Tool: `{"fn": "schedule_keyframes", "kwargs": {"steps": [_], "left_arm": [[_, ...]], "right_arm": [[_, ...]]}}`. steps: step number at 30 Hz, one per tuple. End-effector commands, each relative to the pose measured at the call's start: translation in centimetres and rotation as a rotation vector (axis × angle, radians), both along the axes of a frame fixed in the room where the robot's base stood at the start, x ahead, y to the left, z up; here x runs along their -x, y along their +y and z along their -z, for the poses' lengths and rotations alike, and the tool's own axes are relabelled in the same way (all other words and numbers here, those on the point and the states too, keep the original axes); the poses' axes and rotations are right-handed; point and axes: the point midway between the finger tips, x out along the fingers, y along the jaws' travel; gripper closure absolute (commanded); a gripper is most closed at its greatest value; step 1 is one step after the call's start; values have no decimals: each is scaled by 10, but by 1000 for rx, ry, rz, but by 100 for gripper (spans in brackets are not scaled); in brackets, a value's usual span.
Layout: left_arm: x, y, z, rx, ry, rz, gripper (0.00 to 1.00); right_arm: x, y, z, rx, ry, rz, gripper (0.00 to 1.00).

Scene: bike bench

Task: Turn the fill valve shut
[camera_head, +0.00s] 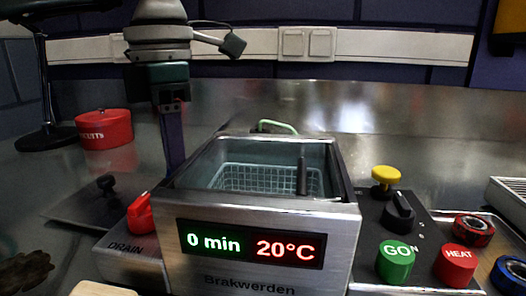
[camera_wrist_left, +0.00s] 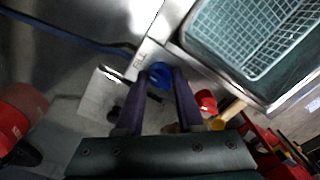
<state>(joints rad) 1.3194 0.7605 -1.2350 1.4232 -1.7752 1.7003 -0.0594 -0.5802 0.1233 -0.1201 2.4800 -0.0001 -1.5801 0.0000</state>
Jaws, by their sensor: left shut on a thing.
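The fill valve is a blue knob (camera_wrist_left: 160,73) beside the tank, next to a label reading FILL in the left wrist view. My left gripper (camera_wrist_left: 160,78) has one finger on each side of the knob and is shut on it. In the head view my left gripper (camera_head: 175,165) points straight down at the tank's left rear side, and the tank hides the knob there. The metal tank (camera_head: 335,235) holds a wire basket (camera_head: 265,178); its display reads 0 min and 20°C. My right gripper is in neither view.
A red drain valve (camera_head: 140,214) sits at the tank's front left. A red lidded tin (camera_head: 104,129) stands at the back left. Right of the tank are a yellow knob (camera_head: 386,176), a green GO button (camera_head: 396,260) and a red HEAT button (camera_head: 457,265). The bench behind is clear.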

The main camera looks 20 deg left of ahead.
Motion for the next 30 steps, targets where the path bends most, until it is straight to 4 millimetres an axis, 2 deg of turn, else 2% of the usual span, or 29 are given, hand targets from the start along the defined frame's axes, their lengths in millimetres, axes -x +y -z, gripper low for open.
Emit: {"fn": "schedule_keyframes", "kwargs": {"steps": [10,23,24,30], "left_arm": [[0,0,0,1,-1,-102,100],[0,0,0,1,-1,-110,100],[0,0,0,1,-1,-110,62],[0,0,0,1,-1,-110,40]], "right_arm": [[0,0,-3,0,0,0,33],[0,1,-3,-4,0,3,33],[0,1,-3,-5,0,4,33],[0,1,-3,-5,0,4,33]]}}
